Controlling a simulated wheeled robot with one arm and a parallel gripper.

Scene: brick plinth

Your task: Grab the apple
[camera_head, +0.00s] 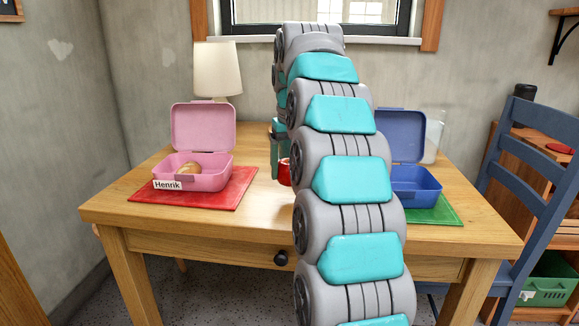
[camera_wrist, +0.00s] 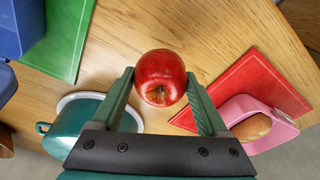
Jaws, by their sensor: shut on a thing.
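The red apple (camera_wrist: 161,77) sits between the two fingers of my gripper (camera_wrist: 161,88) in the wrist view. The fingers are shut on it, one on each side. In the head view only a small red part of the apple (camera_head: 284,172) shows beside my gripper (camera_head: 279,155), partly hidden by my arm. The apple appears above the wooden table (camera_head: 240,219); I cannot tell the exact gap.
An open pink lunchbox (camera_head: 210,183) labelled Henrik, with a bread roll (camera_head: 189,168), stands on a red mat (camera_head: 235,190) at left. An open blue lunchbox (camera_head: 419,192) is on a green mat (camera_head: 445,214) at right. A teal pot or mug (camera_wrist: 66,125) is near my gripper. A blue chair (camera_head: 530,190) stands right.

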